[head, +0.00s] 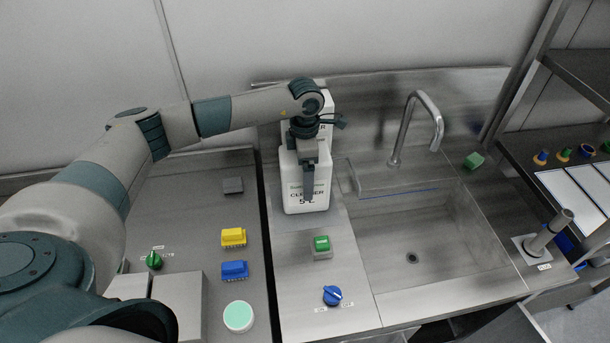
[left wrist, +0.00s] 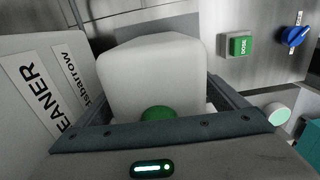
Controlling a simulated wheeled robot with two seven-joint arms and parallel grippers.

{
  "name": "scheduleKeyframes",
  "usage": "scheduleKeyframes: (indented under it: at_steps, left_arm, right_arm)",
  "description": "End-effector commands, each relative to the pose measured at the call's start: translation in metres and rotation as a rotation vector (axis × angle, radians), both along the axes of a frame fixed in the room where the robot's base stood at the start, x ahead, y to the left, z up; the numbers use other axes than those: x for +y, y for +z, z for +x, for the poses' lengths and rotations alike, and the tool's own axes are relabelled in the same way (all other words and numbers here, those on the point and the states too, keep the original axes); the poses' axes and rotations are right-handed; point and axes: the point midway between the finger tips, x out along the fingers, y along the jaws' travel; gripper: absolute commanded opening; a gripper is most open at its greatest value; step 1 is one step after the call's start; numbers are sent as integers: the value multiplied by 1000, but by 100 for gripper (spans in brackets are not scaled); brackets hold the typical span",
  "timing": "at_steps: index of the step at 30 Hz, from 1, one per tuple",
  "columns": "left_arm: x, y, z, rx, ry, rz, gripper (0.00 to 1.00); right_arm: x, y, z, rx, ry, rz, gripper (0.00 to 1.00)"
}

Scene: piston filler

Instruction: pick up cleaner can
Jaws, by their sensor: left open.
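A white cleaner can (head: 291,182) labelled "CLEANER 5 L" stands upright on the steel counter left of the sink. A second white can (head: 327,128) stands right behind it, partly hidden by my arm. My left gripper (head: 308,186) points down over the front can. In the left wrist view, the front can (left wrist: 160,75) with its green cap (left wrist: 158,113) lies between the two open fingers. The labelled rear can (left wrist: 38,80) is outside them, at the left. Whether the fingers touch the front can is not clear. My right gripper is not in view.
The sink basin (head: 440,240) and its tap (head: 433,112) are to the right. In front of the cans are a green button (head: 321,243) and a blue knob (head: 332,295). Yellow (head: 233,237) and blue (head: 234,269) blocks are on the left counter.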

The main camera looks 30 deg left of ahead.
Motion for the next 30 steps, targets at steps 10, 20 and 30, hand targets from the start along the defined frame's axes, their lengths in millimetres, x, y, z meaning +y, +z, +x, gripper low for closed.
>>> scheduleKeyframes:
  at_steps: [10,20,30]
  left_arm:
    - [0,0,0,-1,0,0,92]
    - [0,0,0,-1,-1,0,37]
    - [-1,2,2,-5,0,-2,8]
  right_arm:
    - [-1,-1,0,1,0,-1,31]
    - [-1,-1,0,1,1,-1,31]
    - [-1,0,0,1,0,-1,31]
